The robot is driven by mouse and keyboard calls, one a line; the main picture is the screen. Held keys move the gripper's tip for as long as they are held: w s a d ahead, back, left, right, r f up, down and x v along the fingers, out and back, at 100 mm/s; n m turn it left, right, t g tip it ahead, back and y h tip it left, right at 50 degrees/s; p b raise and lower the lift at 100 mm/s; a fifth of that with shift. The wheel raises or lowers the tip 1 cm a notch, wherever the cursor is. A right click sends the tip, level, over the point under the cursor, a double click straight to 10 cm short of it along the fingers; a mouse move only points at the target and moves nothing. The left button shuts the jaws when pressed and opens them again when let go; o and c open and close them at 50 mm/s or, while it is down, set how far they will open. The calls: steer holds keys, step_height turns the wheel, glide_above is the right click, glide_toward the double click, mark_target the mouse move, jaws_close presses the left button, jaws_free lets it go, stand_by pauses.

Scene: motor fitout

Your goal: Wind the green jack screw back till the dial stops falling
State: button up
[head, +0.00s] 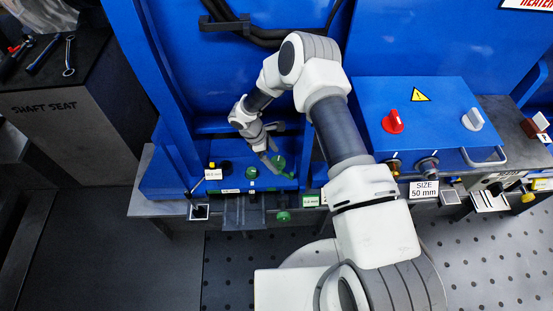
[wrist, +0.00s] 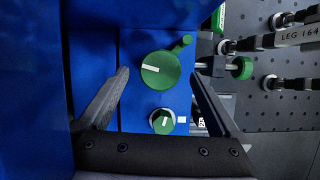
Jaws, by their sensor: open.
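A large round green knob with a white mark and a small side handle (wrist: 160,70) is on the blue panel in the wrist view. A smaller green knob (wrist: 162,121) is below it. A green-ended rod (wrist: 242,68) sticks out to the right. I cannot tell which green part is the jack screw. My gripper (wrist: 158,76) is open, its fingers to either side of the large knob, with no grip visible. In the head view my gripper (head: 270,152) is low at the blue frame, beside green parts (head: 252,172). No dial face is readable.
A blue box with a red knob (head: 393,122) and a grey knob (head: 473,119) stands at the right. A green knob (head: 283,216) hangs at the bench's front edge. A grey block marked SHAFT SEAT (head: 45,107) with tools is at the left.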

steer(key=shift+d+f, duration=0.55)
steer(key=shift+c, duration=0.3)
steer(key=c, duration=1.3)
steer(key=shift+n+t+b, duration=0.6)
steer(key=shift+n+b, duration=0.1)
steer(key=shift+n, duration=1)
steer(key=o, duration=1.4)
steer(key=shift+c, duration=0.2)
steer(key=p+v, duration=0.4)
steer(key=v, duration=1.3)
steer(key=shift+r+p, duration=0.2)
steer(key=shift+p, duration=0.1)
